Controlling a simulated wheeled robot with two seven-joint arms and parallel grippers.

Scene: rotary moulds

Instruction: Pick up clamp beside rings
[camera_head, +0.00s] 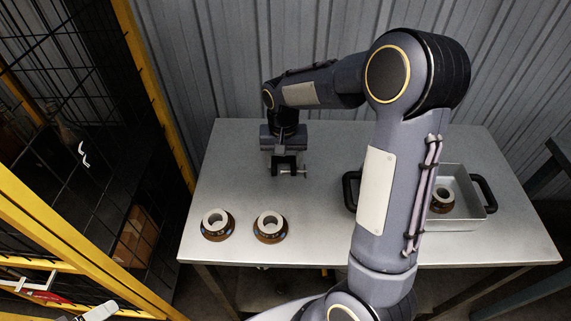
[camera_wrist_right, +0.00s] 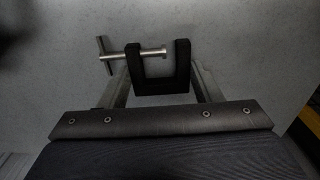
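The clamp (camera_head: 288,165) is a small black C-shaped piece with a metal screw bar, near the table's middle left. My right gripper (camera_head: 284,150) points down over it. In the right wrist view the clamp (camera_wrist_right: 158,72) lies between the two fingertips of my right gripper (camera_wrist_right: 160,80), one finger on each side. The fingers are close to its sides; whether they press on it cannot be seen. Two brown rings with pale tops, a left ring (camera_head: 217,224) and a right ring (camera_head: 270,226), stand in front of the clamp. My left gripper is not seen.
A metal tray (camera_head: 462,224) with black handles stands at the right, holding another ring (camera_head: 442,199); my right arm hides its left part. The grey table (camera_head: 325,222) is bare between rings and tray. A yellow-framed fence (camera_head: 152,95) runs along the left; a corrugated wall stands behind.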

